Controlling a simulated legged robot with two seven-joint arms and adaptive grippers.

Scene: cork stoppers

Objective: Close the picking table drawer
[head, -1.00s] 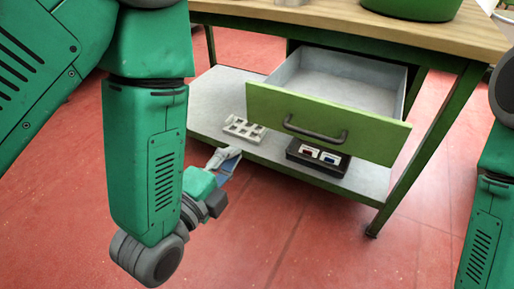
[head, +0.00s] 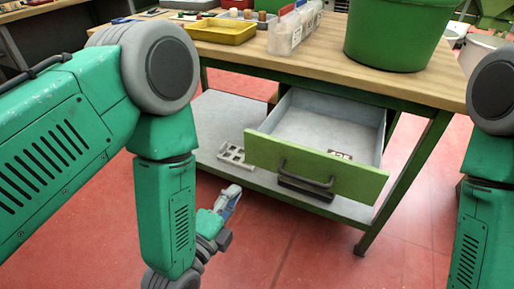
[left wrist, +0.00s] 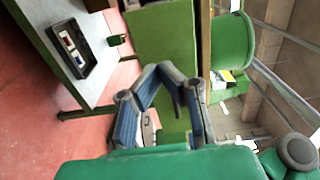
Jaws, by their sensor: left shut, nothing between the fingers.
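The picking table drawer (head: 352,182) has a green front and grey metal inside. In the head view it stands pulled out below the wooden tabletop, with a dark handle (head: 305,174) on its front. My left gripper (head: 234,190) is shut and empty, low and left of the drawer front, apart from it. In the left wrist view my left gripper's blue-grey fingers (left wrist: 165,69) meet at the tips, before a green panel (left wrist: 163,35) that looks like the drawer front. My right gripper is out of view; only part of that arm shows at the right edge.
The picking table (head: 415,85) carries a large green bin (head: 398,35), clear containers (head: 290,30) and a yellow tray (head: 220,32). A grey shelf (head: 215,115) below holds a white rack (head: 235,154) and a black box (head: 305,190). Red floor before the table is clear.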

